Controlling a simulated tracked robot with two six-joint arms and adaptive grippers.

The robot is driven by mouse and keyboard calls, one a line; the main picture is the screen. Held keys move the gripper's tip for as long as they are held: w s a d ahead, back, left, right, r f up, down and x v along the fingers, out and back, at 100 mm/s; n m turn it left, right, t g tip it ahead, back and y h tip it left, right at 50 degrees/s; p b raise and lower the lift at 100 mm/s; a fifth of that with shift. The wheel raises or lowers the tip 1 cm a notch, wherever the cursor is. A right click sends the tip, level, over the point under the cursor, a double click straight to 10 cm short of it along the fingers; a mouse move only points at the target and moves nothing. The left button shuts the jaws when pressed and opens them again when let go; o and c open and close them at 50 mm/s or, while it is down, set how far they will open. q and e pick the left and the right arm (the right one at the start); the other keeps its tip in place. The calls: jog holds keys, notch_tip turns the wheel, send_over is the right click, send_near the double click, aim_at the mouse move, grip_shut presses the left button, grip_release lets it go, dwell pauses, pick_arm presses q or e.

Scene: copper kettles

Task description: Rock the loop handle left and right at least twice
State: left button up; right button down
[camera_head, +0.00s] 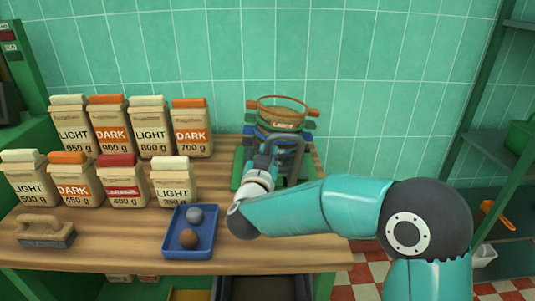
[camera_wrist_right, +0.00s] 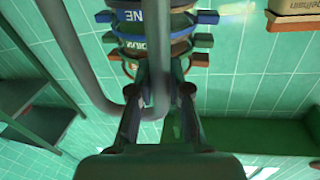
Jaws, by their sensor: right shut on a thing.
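The grey loop handle (camera_head: 301,153) stands upright in front of the sieve stack at the right part of the wooden table. In the right wrist view it is a thick U-shaped bar (camera_wrist_right: 84,72). My right gripper (camera_head: 264,163) is at the left side of the loop, shut on it; its fingers (camera_wrist_right: 158,75) sit around one leg of the bar in the wrist view. My forearm and wrist hide the lower part of the handle's mount. My left gripper is not in view.
A stack of coloured sieves (camera_head: 283,112) stands just behind the handle. A blue tray (camera_head: 205,243) with two balls lies left of my wrist. Several labelled bags (camera_head: 124,190) fill the table's left side, with a wooden-handled block (camera_head: 46,230) in front. Green shelves (camera_head: 500,160) stand at right.

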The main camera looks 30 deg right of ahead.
jog(key=shift+w+a+n, duration=0.15)
jog(key=shift+a+n, duration=0.1)
jog(key=shift+n, duration=0.05)
jog(key=shift+w+a+f+n+p, duration=0.2)
jog(key=shift+a+n+p, duration=0.3)
jog(key=shift+p, duration=0.1)
jog(key=c, duration=1.1)
grip_release()
jog(key=shift+s, duration=0.1)
jog(key=v, duration=1.2)
jog(key=shift+f, duration=0.25)
